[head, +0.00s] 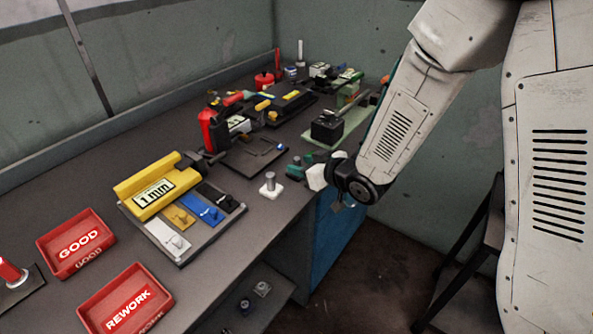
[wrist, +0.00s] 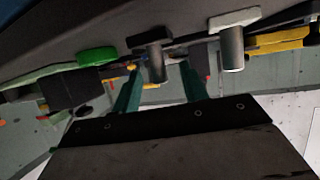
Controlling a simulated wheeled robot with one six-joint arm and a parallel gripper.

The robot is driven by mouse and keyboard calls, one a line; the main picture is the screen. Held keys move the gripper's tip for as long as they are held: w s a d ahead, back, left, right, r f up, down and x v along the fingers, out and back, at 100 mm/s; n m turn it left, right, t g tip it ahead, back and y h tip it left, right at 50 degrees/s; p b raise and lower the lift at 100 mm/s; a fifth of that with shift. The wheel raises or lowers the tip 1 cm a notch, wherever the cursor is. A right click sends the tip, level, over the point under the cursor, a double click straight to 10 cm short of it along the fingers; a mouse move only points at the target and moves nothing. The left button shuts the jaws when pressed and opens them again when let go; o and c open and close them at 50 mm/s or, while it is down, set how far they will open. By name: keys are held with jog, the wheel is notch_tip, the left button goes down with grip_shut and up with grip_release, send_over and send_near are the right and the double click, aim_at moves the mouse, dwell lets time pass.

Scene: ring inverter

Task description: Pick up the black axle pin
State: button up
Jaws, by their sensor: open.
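In the wrist view, a dark grey-black pin (wrist: 155,62) with a wider flat base shows beyond the gap between the fingers of my gripper (wrist: 159,70). The green fingers are apart, and I see nothing held between them. A lighter silver pin (wrist: 232,50) on a pale base is just to the right of the dark one. In the head view, my gripper (head: 297,169) is at the bench's front edge, right of the silver pin on its white base (head: 270,188). I cannot pick out the dark pin there; the gripper may hide it.
A dark bench (head: 95,215) runs along the wall. Left of the gripper is a board with a yellow 1 mm block (head: 150,190) and coloured plates. Red GOOD (head: 75,243) and REWORK (head: 125,298) trays stand nearer. A black block on a green mat (head: 327,128) is behind my gripper.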

aim_at(299, 163)
jog(key=x, duration=0.4)
jog(key=shift+w+a+f, duration=0.1)
jog(key=shift+w+a, duration=0.1)
jog(key=shift+w, duration=0.1)
grip_shut()
